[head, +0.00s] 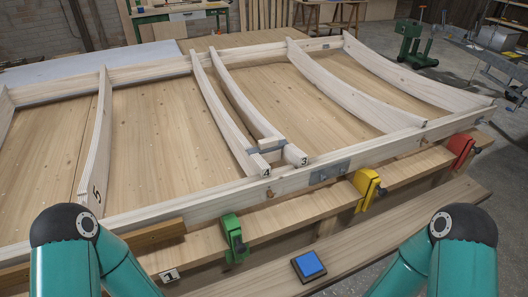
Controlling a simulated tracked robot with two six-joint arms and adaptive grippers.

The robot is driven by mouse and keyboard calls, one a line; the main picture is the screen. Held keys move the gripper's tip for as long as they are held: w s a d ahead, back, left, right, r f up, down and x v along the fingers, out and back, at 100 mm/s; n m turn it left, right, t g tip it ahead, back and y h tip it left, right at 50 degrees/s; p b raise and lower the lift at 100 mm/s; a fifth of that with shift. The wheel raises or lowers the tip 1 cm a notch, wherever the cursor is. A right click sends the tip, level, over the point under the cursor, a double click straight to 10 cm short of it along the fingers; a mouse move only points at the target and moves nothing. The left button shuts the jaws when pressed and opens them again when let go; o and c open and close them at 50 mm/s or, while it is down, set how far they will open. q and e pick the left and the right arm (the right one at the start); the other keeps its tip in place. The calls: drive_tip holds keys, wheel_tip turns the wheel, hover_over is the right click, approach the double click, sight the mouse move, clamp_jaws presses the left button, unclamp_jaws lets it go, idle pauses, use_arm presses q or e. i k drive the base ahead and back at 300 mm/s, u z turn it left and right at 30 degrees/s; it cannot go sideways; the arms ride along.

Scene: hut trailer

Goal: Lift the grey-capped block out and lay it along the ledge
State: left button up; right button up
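A small pale block with grey parts (268,146) sits between the front ends of the curved ribs marked 4 (238,140) and 3 (245,105), just behind the frame's front rail. It seems to be the grey-capped block; its lower part is hidden. A long flat wooden ledge (410,222) runs along the front of the bench, below the clamps. I cannot tell whether this or the bench edge behind it is the task's ledge. Only the teal and black joints of my two arms show at the lower left and lower right. Neither gripper is in view.
A blue-topped square box (309,265) rests on the front ledge. Rib 5 (98,150) stands at left. The ledge right of the box is clear.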

sight(270, 150)
drive_tip(key=z, duration=0.3)
drive_tip(key=i, duration=0.2)
drive_tip(key=u, duration=2.75)
drive_tip(key=k, duration=1.75)
drive_tip(key=z, duration=0.75)
drive_tip(key=i, duration=1.05)
drive_tip(key=u, duration=0.05)
